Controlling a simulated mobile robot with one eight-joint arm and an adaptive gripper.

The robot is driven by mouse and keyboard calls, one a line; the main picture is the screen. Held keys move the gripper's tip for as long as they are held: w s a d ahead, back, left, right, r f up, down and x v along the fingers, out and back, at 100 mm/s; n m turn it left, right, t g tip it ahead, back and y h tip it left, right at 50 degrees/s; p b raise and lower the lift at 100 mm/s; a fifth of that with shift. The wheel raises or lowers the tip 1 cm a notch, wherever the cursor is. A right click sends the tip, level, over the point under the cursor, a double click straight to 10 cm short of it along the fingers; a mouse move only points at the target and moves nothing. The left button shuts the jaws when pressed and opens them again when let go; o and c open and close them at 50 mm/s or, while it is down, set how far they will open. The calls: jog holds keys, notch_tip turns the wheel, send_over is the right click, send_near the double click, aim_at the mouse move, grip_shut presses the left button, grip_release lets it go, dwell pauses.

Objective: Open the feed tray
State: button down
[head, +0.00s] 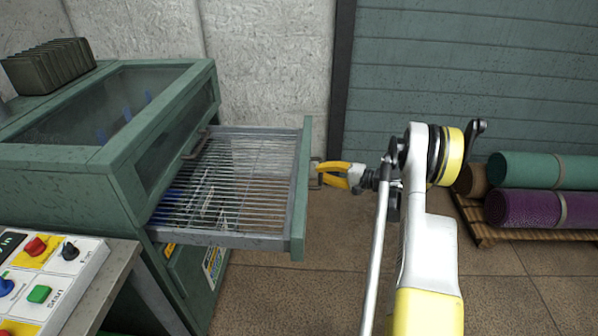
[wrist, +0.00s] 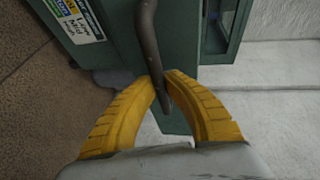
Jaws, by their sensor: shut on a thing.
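The feed tray (head: 240,241) is a grey wire-grid drawer with a green front panel (head: 301,190). In the head view it stands pulled well out from the green scrubber machine (head: 120,165). A dark bar handle (wrist: 147,35) is fixed to the panel's outer face. My gripper (head: 322,173) is at the handle, to the right of the panel. In the wrist view the yellow fingers (wrist: 163,92) close around the handle, one on each side. The tray looks empty; labels on the machine show through its grid.
A control panel (head: 45,275) with coloured buttons stands at the lower left. Rolled rugs, one teal (head: 540,170) and one purple (head: 540,208), lie on a wooden pallet (head: 485,232) at the right. The tiled floor before the tray is clear apart from my arm.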

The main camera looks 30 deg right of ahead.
jog(key=shift+s+d, duration=0.5)
jog(key=shift+d, duration=0.25)
jog(key=shift+s+d, duration=0.45)
jog(key=shift+d, duration=0.25)
jog(key=c, duration=1.4)
grip_release()
jog(key=v, duration=1.2)
